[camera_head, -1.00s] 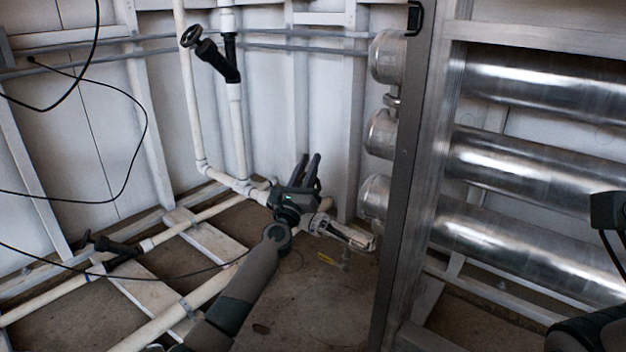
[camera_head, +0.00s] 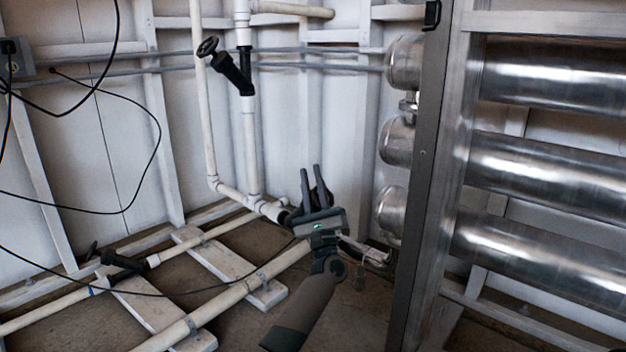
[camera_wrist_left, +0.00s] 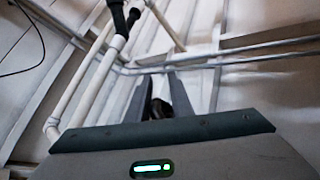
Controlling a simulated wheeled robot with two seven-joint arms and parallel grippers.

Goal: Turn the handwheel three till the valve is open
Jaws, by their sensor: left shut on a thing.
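My left gripper (camera_head: 310,168) is low, in front of the wall by the end of the white pipes, with its fingers pointing up. A dark round handwheel (camera_head: 321,197) shows at the fingers, partly hidden by them. In the left wrist view a dark piece of the handwheel (camera_wrist_left: 160,108) sits between the two fingers of the left gripper (camera_wrist_left: 157,80), which is shut on it. No number is readable on it. Its valve body is mostly hidden behind the gripper. My right gripper is not in view.
Another black handwheel (camera_head: 207,46) is on the upright pipe above, and a black valve (camera_head: 122,260) lies low at left. A metal frame post (camera_head: 425,180) and steel cylinders (camera_head: 560,160) stand close at right. Loose black cables (camera_head: 158,140) hang at left.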

